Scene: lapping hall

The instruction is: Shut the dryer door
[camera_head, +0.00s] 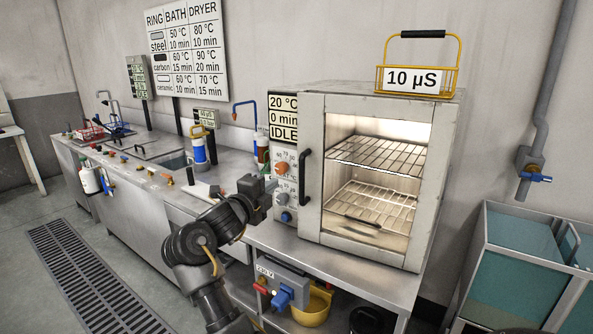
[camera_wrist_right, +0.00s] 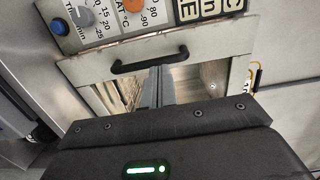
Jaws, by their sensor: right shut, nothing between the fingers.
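The dryer (camera_head: 367,97) stands on a steel bench, its lit wire racks showing through the front. Its door (camera_head: 312,215) is a pale frame around a large window, with a black upright handle (camera_head: 304,177) on its left side. The door looks about flush with the dryer front; I cannot tell whether a small gap remains. My right gripper (camera_head: 268,187) is shut and empty, left of the handle near the control panel. In the right wrist view its fingers (camera_wrist_right: 160,72) point toward the door handle (camera_wrist_right: 150,62); contact is unclear. My left gripper is out of view.
The control panel (camera_head: 284,150) with display and knobs is left of the door. A yellow wire basket (camera_head: 417,66) sits on the dryer. The steel counter (camera_head: 140,190) with sinks and bottles runs left. Teal-sided tanks (camera_head: 520,260) stand right. Open floor lies front left.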

